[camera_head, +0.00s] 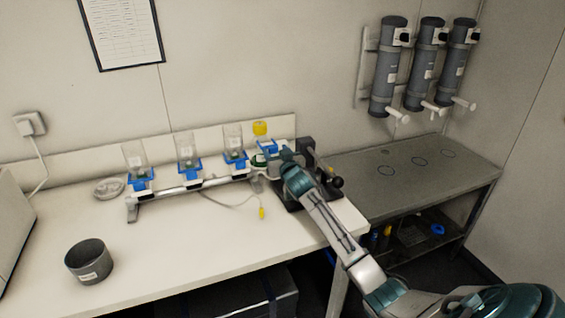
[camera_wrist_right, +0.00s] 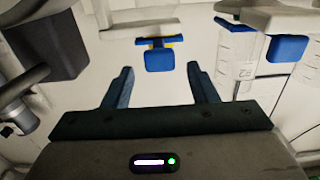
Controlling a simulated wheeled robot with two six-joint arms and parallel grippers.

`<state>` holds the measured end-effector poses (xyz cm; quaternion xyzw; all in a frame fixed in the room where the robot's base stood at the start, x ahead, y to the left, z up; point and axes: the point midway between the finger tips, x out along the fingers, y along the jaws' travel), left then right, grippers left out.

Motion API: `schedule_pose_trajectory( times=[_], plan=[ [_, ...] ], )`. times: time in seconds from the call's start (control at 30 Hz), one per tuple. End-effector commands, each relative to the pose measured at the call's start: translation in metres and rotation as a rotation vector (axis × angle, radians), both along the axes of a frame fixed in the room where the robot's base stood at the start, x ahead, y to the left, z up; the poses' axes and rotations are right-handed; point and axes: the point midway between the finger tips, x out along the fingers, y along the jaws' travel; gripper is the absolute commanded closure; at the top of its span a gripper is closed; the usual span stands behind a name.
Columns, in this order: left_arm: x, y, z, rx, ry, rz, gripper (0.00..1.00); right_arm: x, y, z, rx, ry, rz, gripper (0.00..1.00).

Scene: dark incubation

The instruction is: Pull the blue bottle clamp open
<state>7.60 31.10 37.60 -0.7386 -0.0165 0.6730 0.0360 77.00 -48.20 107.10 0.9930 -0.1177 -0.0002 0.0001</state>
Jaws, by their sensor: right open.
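Several blue bottle clamps sit along a rail on the white bench. The one nearest my right gripper (camera_head: 274,157) is the blue clamp (camera_head: 267,146) at the rail's right end, below a yellow cap (camera_head: 260,129). In the right wrist view this blue clamp (camera_wrist_right: 159,60) is just beyond and between the fingertips of my open, empty right gripper (camera_wrist_right: 160,70). I see no contact with it. Another blue clamp (camera_wrist_right: 287,48) is at the right beside a clear bottle (camera_wrist_right: 238,52). My arm partly hides the rail's right end in the head view. My left gripper is out of view.
Clear bottles stand in the other clamps (camera_head: 140,178) on the rail (camera_head: 195,187). A black stand (camera_head: 308,150) is close to my right wrist. A cable with a yellow tip (camera_head: 262,213) lies on the bench. A dark pot (camera_head: 89,261) stands front left; the bench middle is free.

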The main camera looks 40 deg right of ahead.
Motion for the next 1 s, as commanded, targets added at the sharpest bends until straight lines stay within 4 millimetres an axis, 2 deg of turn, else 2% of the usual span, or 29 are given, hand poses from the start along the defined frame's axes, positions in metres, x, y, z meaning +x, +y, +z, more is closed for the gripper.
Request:
schedule_pose_trajectory(
  times=[0.3,0.5,0.7,1.0],
  plan=[
    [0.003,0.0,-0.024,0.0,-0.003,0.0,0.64,-0.054,0.013,-0.005,-0.004,0.002,0.001,0.47],
    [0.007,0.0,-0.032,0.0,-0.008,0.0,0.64,-0.081,0.02,-0.004,-0.003,0.002,0.001,0.47],
    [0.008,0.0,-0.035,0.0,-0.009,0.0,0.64,-0.093,0.023,-0.002,0.0,0.002,0.0,0.47],
    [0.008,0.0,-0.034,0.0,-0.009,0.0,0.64,-0.093,0.023,-0.001,0.0,0.002,0.0,0.47]
  ],
)
